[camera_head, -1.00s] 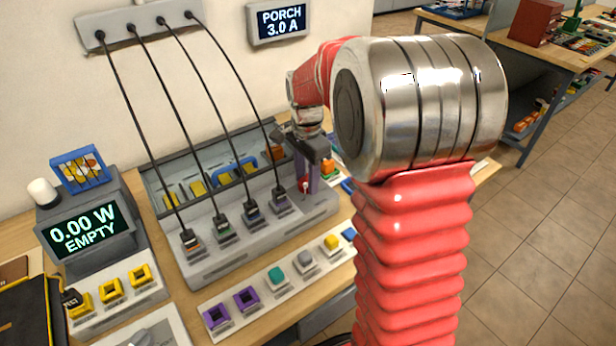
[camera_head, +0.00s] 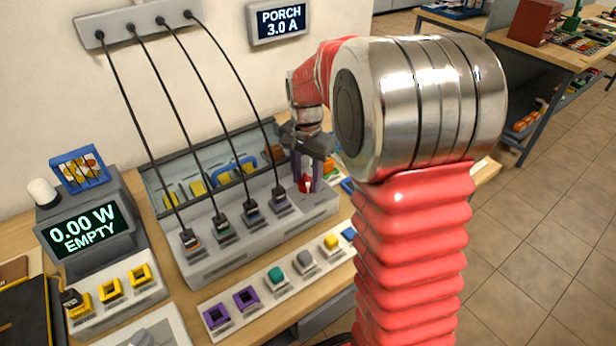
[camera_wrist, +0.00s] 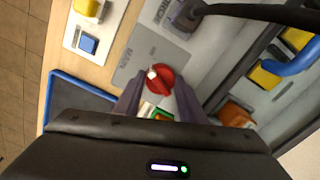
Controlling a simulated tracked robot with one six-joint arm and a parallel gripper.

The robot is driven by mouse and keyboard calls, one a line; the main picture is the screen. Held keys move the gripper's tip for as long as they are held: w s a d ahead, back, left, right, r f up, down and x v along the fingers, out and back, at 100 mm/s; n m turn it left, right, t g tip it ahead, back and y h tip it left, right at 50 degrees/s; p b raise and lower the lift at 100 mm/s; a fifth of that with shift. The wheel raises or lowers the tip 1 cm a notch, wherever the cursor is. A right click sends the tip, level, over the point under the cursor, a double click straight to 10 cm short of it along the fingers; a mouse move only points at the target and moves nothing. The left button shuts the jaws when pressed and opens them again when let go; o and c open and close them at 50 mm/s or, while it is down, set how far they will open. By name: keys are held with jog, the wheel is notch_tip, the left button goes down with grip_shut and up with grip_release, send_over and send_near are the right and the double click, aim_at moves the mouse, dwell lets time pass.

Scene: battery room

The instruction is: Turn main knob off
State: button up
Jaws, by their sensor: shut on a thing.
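The red main knob (camera_head: 306,185) sits at the right end of the grey sloped panel. It also shows in the wrist view (camera_wrist: 160,80), with a white mark on its upper left part and a plate reading MAIN (camera_wrist: 128,66) beside it. My gripper (camera_head: 306,187) points down over the knob, its two purple fingers on either side of it. In the wrist view my gripper (camera_wrist: 158,88) has the knob between its fingertips and is shut on it. The knob's contact faces are partly hidden by the fingers.
Several black cables (camera_head: 152,105) run from a wall strip to plugs on the panel, close left of my gripper. A strip with coloured blocks (camera_head: 275,285) lies in front. A display (camera_head: 86,230) reads 0.00 W EMPTY; a wall display (camera_head: 280,20) reads PORCH 3.0 A.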

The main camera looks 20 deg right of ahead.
aim_at(306, 178)
jog(key=n, duration=0.7)
jog(key=shift+w+a+r, duration=0.1)
jog(key=n, duration=0.6)
jog(key=shift+n, duration=0.3)
jog(key=o, duration=1)
jog(key=shift+o, duration=0.2)
notch_tip(306, 178, up, 14)
jog(key=shift+f, duration=0.2)
dwell(0.5)
